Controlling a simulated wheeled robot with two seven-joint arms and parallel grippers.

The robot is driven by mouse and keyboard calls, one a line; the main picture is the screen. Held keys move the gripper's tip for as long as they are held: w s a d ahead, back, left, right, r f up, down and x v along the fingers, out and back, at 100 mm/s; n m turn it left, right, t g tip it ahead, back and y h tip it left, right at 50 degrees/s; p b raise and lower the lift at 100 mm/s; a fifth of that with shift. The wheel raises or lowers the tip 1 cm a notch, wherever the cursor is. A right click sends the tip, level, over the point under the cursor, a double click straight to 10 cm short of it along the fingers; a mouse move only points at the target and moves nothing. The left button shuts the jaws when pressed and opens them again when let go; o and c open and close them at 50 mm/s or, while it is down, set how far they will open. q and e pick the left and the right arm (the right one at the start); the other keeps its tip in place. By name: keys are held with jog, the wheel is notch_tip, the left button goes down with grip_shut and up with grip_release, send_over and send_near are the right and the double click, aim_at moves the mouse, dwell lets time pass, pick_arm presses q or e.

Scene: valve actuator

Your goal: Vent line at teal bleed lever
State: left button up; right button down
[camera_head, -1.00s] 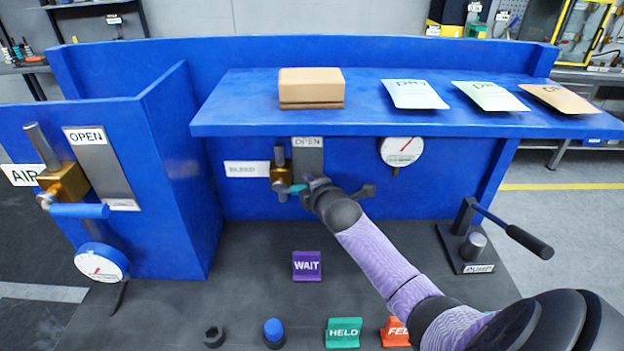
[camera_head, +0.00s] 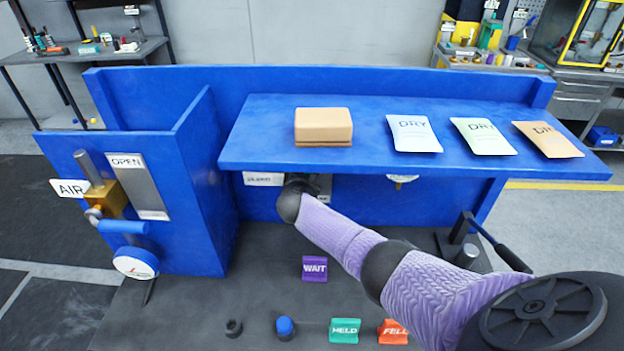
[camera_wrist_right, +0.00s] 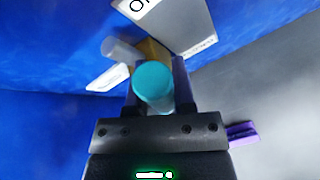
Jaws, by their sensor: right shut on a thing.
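The teal bleed lever (camera_wrist_right: 153,84) shows end-on in the right wrist view, between the fingers of my right gripper (camera_wrist_right: 157,76), which is shut on it. Behind it are the brass valve body (camera_wrist_right: 155,49) and a grey plate (camera_wrist_right: 183,22) with a partly cut-off label. In the head view my right arm reaches under the shelf beside the bleed label (camera_head: 264,179); wrist and shelf hide the lever and fingers. A gauge (camera_head: 402,180) under the shelf is mostly hidden, its reading not visible. My left gripper is not in view.
A blue shelf (camera_head: 250,135) overhangs the valve, holding a tan block (camera_head: 323,126) and several packets. The AIR valve's blue handle (camera_head: 123,227) is at left, a black-handled pump lever (camera_head: 500,248) at right. A purple WAIT sign (camera_head: 315,268) stands on the dark bench.

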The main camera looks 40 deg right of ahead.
jog(key=shift+w+a+r+n+g+h+b, duration=0.15)
jog(key=shift+w+a+n+g+h+b, duration=0.15)
jog(key=shift+w+a+n+h, duration=0.25)
jog(key=shift+w+a+r+n+g+h+b, duration=0.15)
jog(key=shift+w+a+n+g+h+b, duration=0.2)
jog(key=shift+n, duration=0.4)
jog(key=shift+s+a, duration=0.1)
jog(key=shift+c, duration=2.2)
grip_release()
